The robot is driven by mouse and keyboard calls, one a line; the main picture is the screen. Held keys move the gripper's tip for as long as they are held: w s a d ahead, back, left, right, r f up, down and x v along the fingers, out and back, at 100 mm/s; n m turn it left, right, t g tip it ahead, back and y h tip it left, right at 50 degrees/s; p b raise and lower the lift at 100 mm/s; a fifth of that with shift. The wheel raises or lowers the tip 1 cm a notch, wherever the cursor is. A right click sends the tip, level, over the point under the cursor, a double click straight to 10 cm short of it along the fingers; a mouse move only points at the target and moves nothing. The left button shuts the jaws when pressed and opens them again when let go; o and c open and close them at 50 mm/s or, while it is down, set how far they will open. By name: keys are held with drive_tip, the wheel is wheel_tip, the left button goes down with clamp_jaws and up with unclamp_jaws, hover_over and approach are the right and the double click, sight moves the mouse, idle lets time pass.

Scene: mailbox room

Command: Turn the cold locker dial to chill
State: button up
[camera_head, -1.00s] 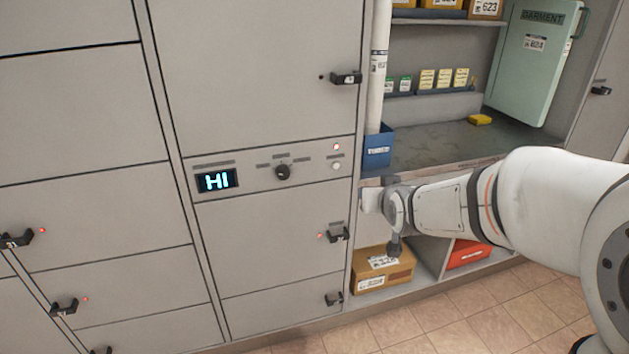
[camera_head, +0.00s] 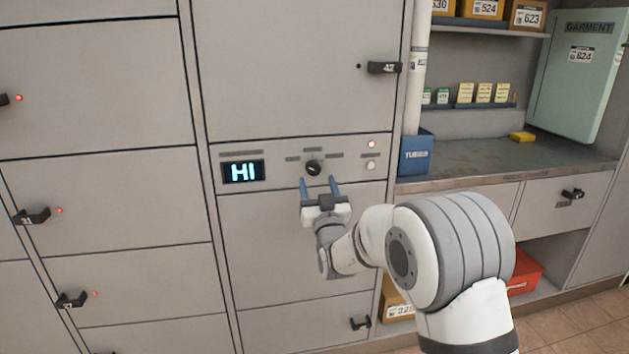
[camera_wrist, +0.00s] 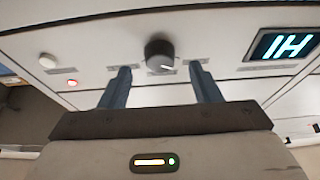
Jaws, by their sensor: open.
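The cold locker dial (camera_head: 313,168) is a small black round knob on the grey control strip of the locker front. Small label plates sit around it, too small to read. A display (camera_head: 243,172) to its left reads "HI". My gripper (camera_head: 319,184) is open, its two blue fingers pointing up at the strip just below the dial. In the wrist view the dial (camera_wrist: 160,55) shows beyond and between the open fingers (camera_wrist: 160,85), with a white mark on its near edge. It appears apart from both fingers.
Two round lights, one red (camera_head: 371,144), sit right of the dial. A locker handle (camera_head: 384,68) juts out above right. A blue tube bin (camera_head: 416,155) stands on the counter (camera_head: 480,160) at right. Locker doors fill the left.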

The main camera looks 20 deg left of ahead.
sight(314, 172)
drive_tip(key=shift+x, duration=1.65)
drive_tip(key=c, duration=1)
